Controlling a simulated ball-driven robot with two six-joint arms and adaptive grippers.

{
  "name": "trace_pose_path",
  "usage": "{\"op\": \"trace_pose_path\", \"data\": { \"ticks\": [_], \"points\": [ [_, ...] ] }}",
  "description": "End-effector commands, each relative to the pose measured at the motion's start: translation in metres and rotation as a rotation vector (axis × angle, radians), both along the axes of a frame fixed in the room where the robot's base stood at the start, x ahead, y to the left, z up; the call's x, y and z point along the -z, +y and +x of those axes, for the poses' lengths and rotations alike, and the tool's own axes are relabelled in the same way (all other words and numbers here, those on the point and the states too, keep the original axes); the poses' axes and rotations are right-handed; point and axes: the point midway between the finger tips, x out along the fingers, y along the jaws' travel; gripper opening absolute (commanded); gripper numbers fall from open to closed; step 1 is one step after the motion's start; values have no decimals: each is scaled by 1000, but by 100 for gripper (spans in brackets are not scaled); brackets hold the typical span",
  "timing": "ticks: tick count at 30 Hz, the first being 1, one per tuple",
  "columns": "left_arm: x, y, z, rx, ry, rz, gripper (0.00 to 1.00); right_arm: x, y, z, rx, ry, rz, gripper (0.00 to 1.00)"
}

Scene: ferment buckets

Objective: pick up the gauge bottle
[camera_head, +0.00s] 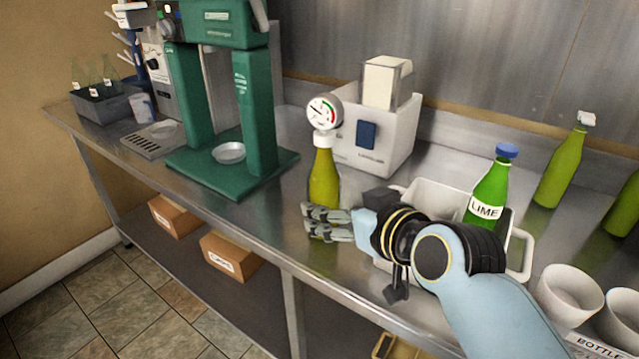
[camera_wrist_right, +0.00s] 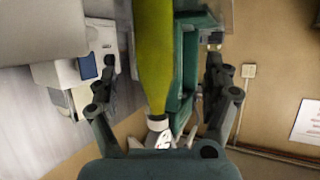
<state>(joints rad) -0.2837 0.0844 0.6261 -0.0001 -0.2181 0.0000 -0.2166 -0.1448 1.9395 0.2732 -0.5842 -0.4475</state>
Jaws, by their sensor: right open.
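The gauge bottle (camera_head: 324,182) stands upright on the steel counter, yellow-green with a white cap and a round dial gauge on top. My right gripper (camera_head: 318,222) is open at its lower part, with the fingers overlapping it in the head view. In the right wrist view the bottle (camera_wrist_right: 155,55) runs between the two spread fingers of the gripper (camera_wrist_right: 162,70), with clear gaps on both sides. Its gauge end is partly hidden at the bottom of that view. My left gripper is not in view.
A green press (camera_head: 262,110) stands left of the bottle, and a white box-shaped device (camera_head: 390,135) behind it. A green LIME bottle (camera_head: 490,190) stands at a white tray (camera_head: 432,187) right of it. White cups (camera_head: 570,290) are at the front right.

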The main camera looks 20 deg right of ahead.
Motion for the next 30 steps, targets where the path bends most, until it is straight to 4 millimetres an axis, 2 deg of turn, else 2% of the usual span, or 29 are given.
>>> {"op": "trace_pose_path", "data": {
  "ticks": [3,7,11,17,21,25,26,30],
  "points": [
    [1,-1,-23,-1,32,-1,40,6,3,16,-1,1,0,83],
    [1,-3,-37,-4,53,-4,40,9,4,25,0,0,0,83],
    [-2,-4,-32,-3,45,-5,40,14,3,41,0,2,-1,83],
    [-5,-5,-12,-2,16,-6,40,25,5,67,1,2,-1,83],
    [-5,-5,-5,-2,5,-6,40,28,6,71,1,3,-1,83],
    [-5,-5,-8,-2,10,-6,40,28,6,71,1,3,-1,83],
    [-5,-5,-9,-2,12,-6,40,28,6,71,1,3,-1,82],
    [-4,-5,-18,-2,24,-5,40,28,6,71,1,3,0,64]
  ]
}}
